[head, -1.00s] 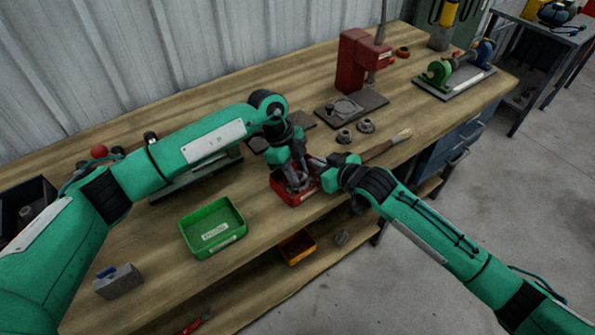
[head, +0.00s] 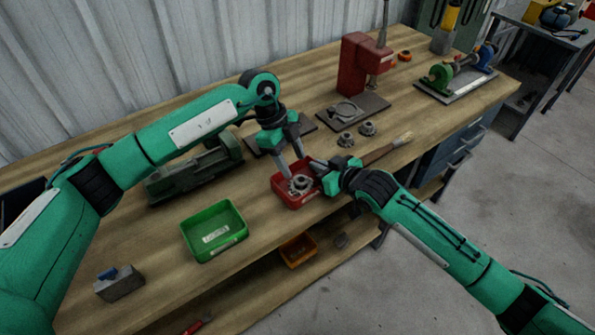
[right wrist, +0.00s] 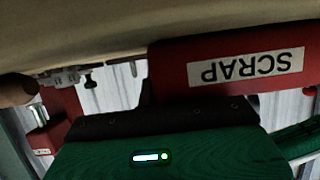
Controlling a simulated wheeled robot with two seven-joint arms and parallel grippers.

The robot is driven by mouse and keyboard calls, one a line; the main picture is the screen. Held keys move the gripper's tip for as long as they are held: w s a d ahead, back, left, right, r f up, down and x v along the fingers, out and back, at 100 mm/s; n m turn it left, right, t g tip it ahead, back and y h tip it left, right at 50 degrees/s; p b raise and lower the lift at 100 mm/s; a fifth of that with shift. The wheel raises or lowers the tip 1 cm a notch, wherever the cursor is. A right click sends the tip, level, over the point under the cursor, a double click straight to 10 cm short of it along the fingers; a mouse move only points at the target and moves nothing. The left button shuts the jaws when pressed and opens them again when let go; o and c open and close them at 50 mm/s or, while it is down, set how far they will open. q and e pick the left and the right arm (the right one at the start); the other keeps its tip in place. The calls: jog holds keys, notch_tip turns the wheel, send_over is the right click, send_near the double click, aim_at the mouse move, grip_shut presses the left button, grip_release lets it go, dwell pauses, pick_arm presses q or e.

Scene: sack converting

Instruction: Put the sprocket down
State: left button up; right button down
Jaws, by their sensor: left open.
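A grey sprocket (head: 300,184) lies in the red tray (head: 292,204) near the bench's front edge. My left gripper (head: 292,166) is open just above and behind the sprocket, with its fingers pointing down at the tray. My right gripper (head: 321,165) is at the tray's right rim. Whether its jaws are shut on the rim cannot be made out. In the right wrist view the red tray (right wrist: 172,72) shows upside down with a label reading SCRAP, close to the gripper body.
Two more grey sprockets (head: 367,128) stand behind the tray, near a brush (head: 388,149). A red press (head: 360,65) is at the back. A green tray (head: 214,231) is to the left, and an orange bin (head: 298,250) sits below the bench top.

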pick_arm(q)
jog(key=v, duration=0.6)
jog(key=shift+r, duration=0.3)
jog(key=shift+a, duration=0.1)
pick_arm(e)
jog(key=c, duration=1.6)
grip_release()
jog(key=shift+o, duration=0.2)
